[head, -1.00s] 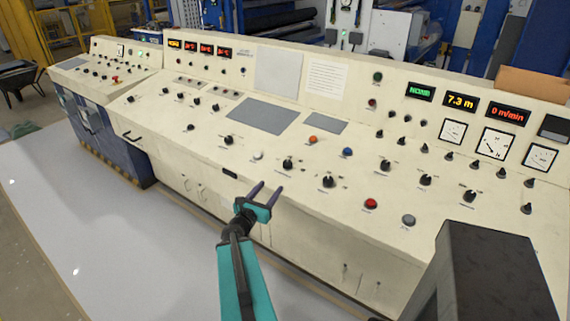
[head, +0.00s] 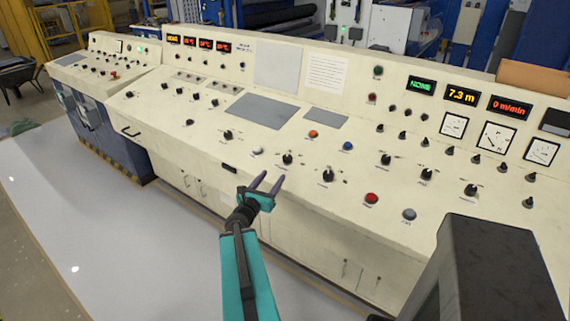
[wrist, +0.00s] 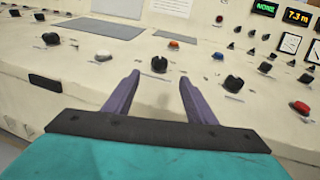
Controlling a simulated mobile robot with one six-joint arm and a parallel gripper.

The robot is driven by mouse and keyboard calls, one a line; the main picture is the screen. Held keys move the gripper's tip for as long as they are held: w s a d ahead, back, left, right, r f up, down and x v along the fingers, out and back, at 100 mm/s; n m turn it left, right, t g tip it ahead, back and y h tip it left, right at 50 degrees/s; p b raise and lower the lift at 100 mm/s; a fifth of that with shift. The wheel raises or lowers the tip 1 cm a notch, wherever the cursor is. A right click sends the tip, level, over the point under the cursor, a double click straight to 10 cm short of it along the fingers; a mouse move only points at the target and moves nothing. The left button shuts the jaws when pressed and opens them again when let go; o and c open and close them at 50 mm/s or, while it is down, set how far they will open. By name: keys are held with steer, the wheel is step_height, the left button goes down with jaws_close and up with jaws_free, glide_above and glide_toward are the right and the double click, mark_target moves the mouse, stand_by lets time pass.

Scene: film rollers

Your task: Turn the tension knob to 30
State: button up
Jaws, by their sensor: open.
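A long cream console carries several black pointer knobs. The labels are too small to read, so I cannot tell which is the tension knob. My gripper (head: 272,183) is open and empty, in front of the console's front edge. In the wrist view its two purple fingers (wrist: 157,95) point at the panel, and a black knob (wrist: 159,64) shows between and beyond them. That knob also shows in the head view (head: 287,159), apart from the fingers. Another black knob (wrist: 233,84) lies to the right of the fingers; it also shows in the head view (head: 328,176).
Near the knobs are a white button (head: 257,151), an orange button (head: 313,134), a blue button (head: 348,146) and a red button (head: 371,198). Displays (head: 461,94) and dials stand at the back right. Grey floor (head: 110,230) lies clear at the left.

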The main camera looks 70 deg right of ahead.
mark_target(285, 160)
steer(key=shift+d+f+b, duration=0.15)
steer(key=shift+d+b, duration=0.5)
steer(key=shift+b, duration=0.7)
steer(key=shift+d+b, duration=0.3)
steer(key=shift+b, duration=0.55)
steer(key=d+b, duration=0.3)
steer(key=b, duration=0.1)
steer(key=shift+s+b, duration=0.1)
steer(key=shift+b, duration=0.3)
steer(key=d, duration=0.2)
steer(key=d+p, duration=0.1)
steer(key=shift+d+r, duration=0.25)
steer(key=shift+d, duration=0.05)
steer(key=shift+s+d+p, duration=0.15)
steer(key=shift+d, duration=1)
steer(key=shift+s+d+p, duration=0.1)
steer(key=shift+d+p, duration=0.05)
steer(key=shift+d, duration=0.95)
steer(key=c, duration=1)
steer(key=shift+c, duration=0.2)
